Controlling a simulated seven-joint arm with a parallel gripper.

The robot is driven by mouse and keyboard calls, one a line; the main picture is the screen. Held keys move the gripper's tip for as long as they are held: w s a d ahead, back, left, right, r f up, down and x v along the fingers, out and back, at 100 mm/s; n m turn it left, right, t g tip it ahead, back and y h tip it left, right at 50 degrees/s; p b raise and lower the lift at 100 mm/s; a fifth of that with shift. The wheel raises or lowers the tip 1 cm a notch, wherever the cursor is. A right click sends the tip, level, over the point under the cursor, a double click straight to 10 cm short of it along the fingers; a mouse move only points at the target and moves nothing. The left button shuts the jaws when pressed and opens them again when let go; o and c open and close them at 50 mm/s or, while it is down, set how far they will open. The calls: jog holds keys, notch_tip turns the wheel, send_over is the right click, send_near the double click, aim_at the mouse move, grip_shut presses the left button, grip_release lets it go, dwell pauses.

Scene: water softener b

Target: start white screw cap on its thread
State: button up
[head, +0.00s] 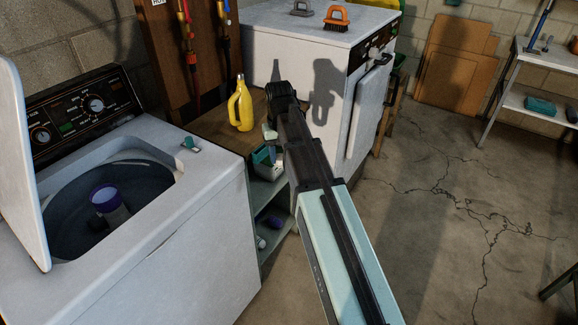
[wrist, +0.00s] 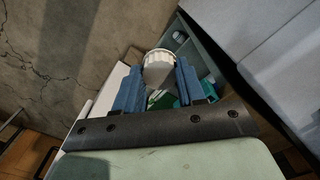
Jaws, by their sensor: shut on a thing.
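The white screw cap (wrist: 158,66) shows ribbed and round in the wrist view. It sits between the two blue fingers of my gripper (wrist: 158,75), which is shut on it. In the head view my gripper (head: 268,131) is above the low shelf unit, near a teal and white container (head: 265,157). My arm covers much of that area. I cannot make out the thread in either view, nor tell whether the cap touches anything below it.
A yellow jug (head: 241,106) stands on the wooden top (head: 215,127), left of my gripper. The open washing machine (head: 200,215) is at the left. A white cabinet (head: 300,45) stands behind my gripper. The floor at the right is mostly clear.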

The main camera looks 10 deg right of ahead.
jog(key=w+a+r+m, duration=0.2)
jog(key=w+a+r, duration=0.1)
jog(key=w+r, duration=0.4)
jog(key=w+a+r+m, duration=0.3)
jog(key=w+r, duration=0.5)
jog(key=r, duration=0.2)
jog(key=w+a+r+m, duration=0.2)
jog(key=w+a+r, duration=0.1)
jog(key=w+r, duration=0.5)
jog(key=shift+r+m, duration=0.15)
jog(key=shift+m, duration=0.25)
jog(key=shift+w+r+m, duration=0.15)
jog(key=shift+w+m, duration=0.1)
jog(key=shift+m, duration=0.45)
jog(key=m, duration=0.2)
jog(key=shift+w+r+m, duration=0.1)
jog(key=shift+r+m, duration=0.1)
jog(key=shift+m, duration=0.2)
jog(key=m, duration=0.6)
jog(key=shift+s, duration=0.35)
jog(key=shift+r, duration=0.1)
jog(key=shift+f, duration=2.3)
